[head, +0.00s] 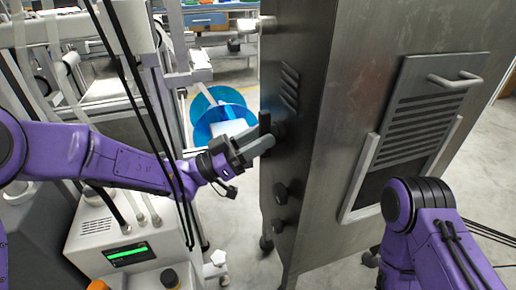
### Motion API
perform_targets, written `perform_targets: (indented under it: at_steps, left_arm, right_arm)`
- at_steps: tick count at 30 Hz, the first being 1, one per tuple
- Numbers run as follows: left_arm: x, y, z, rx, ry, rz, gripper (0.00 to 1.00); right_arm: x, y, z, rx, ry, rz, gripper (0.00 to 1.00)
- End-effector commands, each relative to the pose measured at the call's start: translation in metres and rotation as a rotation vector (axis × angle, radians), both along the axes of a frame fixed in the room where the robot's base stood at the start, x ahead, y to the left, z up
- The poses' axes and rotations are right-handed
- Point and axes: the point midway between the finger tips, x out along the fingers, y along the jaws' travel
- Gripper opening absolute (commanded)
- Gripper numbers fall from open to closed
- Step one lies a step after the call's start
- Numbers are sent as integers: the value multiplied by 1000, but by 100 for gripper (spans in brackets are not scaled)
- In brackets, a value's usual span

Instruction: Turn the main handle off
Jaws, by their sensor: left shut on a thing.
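The main handle (265,121) is a dark upright bar on the narrow left face of a grey metal cabinet (345,85). My left gripper (264,143) reaches in from the left and is shut on the handle. Its fingers hide the lower part of the handle and some of its mount. Two dark knobs (280,193) sit lower on the same cabinet face. My right arm shows at the lower right in front of the cabinet, but its gripper is out of view.
A vented panel with a bar pull (454,80) is on the cabinet's broad face. A blue reel (222,116) stands behind my left gripper. A white machine with a green display (127,254) stands at the lower left. Open floor shows between it and the cabinet.

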Motion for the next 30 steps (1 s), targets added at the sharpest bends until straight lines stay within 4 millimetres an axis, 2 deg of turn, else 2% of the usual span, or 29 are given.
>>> perform_targets:
  at_steps: [1,6,22,23,24,30]
  left_arm:
    - [-1,0,-5,10,-15,-2,12]
    - [0,0,-4,26,-60,-3,12]
    - [0,0,-2,34,-81,-2,12]
    - [0,0,-2,34,-81,-2,46]
    - [0,0,-2,32,-80,-2,49]
    - [0,0,-1,30,-81,-1,49]
  right_arm:
    - [0,0,-6,1,1,-1,43]
    - [-1,1,-11,1,1,-1,43]
    - [-1,1,-12,3,1,-2,43]
    - [-1,1,-12,3,1,-2,43]
    - [-1,1,-12,3,1,-2,43]
    - [-1,1,-12,3,1,-2,43]
